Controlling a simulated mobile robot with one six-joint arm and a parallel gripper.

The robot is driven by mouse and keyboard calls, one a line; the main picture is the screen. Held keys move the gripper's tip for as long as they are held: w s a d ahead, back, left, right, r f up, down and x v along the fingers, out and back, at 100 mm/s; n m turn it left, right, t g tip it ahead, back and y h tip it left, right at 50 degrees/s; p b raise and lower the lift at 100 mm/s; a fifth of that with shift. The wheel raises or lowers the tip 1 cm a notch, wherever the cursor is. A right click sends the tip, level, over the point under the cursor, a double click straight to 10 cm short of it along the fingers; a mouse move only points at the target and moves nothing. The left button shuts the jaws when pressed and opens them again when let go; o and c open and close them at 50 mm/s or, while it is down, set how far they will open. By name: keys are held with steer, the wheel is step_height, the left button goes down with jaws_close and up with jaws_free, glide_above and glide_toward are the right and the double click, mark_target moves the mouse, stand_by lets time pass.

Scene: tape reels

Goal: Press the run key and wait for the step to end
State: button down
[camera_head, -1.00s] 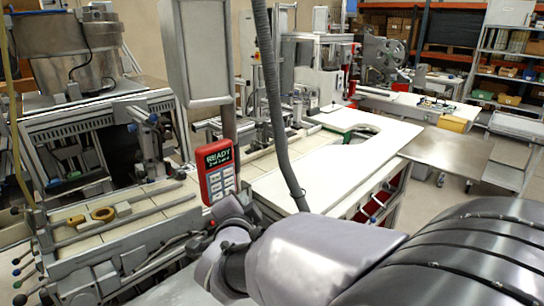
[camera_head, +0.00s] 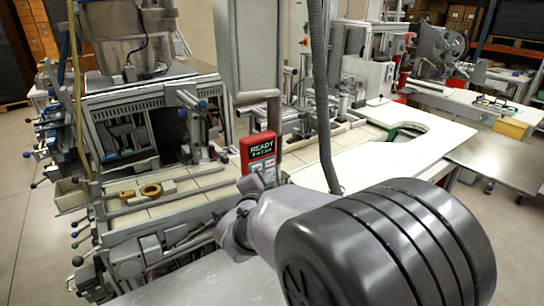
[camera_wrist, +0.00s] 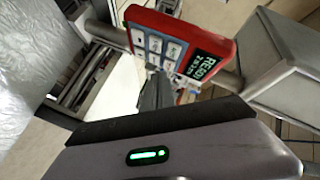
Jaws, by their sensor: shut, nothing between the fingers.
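The red control panel (camera_head: 244,158) stands at mid-picture in the head view, with a dark screen (camera_head: 262,148) reading READY in green. A smaller second line is too blurred to read surely. My arm hides the lower part of its keys there. In the wrist view the panel (camera_wrist: 143,20) shows tilted, with its pale keys (camera_wrist: 155,44) and the READY screen (camera_wrist: 202,64). My gripper (camera_wrist: 157,82) is shut and empty, its fingertips close to the lower keys. I cannot tell whether they touch. Which key is the run key is not legible.
A grey post and box (camera_head: 246,50) rise behind the panel. A hanging grey hose (camera_head: 322,110) runs down beside my arm. The white table (camera_head: 360,160) lies to the right.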

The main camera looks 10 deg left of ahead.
steer(key=shift+w+a, duration=0.7)
steer(key=shift+a, duration=0.05)
steer(key=shift+w+a, duration=0.1)
stand_by(1.5)
steer(key=shift+w+a, duration=0.2)
